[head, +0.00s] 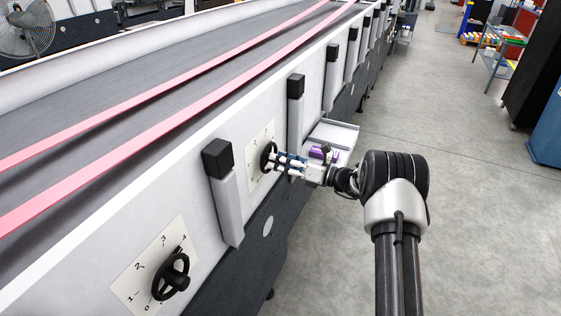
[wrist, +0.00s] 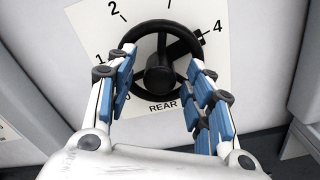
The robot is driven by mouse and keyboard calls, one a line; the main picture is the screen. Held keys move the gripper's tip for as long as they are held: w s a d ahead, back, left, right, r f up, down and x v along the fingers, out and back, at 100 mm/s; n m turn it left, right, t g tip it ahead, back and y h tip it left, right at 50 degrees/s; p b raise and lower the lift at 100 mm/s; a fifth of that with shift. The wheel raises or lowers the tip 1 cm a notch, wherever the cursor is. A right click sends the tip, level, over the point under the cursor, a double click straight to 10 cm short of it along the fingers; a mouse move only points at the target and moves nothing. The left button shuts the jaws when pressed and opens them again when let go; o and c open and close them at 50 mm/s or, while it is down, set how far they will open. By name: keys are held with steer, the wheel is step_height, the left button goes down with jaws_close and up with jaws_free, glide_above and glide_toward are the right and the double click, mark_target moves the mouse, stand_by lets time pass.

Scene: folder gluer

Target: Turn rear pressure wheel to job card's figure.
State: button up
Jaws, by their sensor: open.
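The rear pressure wheel (wrist: 158,67) is a black handwheel with a round hub, on a white dial plate (wrist: 105,38) marked REAR. Its black pointer block stands close to the 4 mark; the figure between 2 and 4 is out of frame. In the head view the rear wheel (head: 265,160) is on the machine's side, partly hidden by my gripper (head: 280,161). In the wrist view my gripper (wrist: 162,85) is open, its blue-padded fingers at the wheel's left and right sides. Whether they touch the rim I cannot tell. No job card can be made out.
A second black wheel (head: 172,278) on a numbered plate sits nearer on the same side panel. Black-capped posts (head: 222,190) and (head: 296,105) stand on either side of the rear wheel. A white shelf (head: 335,133) juts out beyond my gripper.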

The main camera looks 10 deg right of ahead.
steer(key=v, duration=1.1)
steer(key=shift+s+d, duration=0.2)
steer(key=shift+d, duration=0.15)
steer(key=s+a+r+n+g+h+b, duration=0.25)
steer(key=s+a+r+n+g, duration=0.25)
steer(key=s+a+n, duration=0.4)
steer(key=s+a+r+n+g+h+b, duration=0.1)
steer(key=s+a+r+n+g+h, duration=0.2)
steer(key=s+a+r+n+g, duration=0.5)
steer(key=s+d+f+n+t+h+b, duration=0.1)
steer(key=s+d+f+n+t+h, duration=0.1)
steer(key=s, duration=0.5)
steer(key=s+d+f+n+t+h+b, duration=0.1)
steer(key=s+d+n+t+h, duration=0.1)
steer(key=s+n, duration=0.5)
steer(key=s+d+f+n+t+h+b, duration=0.1)
steer(key=s+d+f+n+t+h, duration=0.1)
steer(key=s, duration=0.7)
steer(key=d+n+t+h, duration=0.1)
steer(key=d+n+h, duration=0.1)
steer(key=n+h, duration=0.1)
steer(key=shift+s+f, duration=0.15)
steer(key=shift+f, duration=0.25)
steer(key=shift+a, duration=0.1)
steer(key=shift+c, duration=0.4)
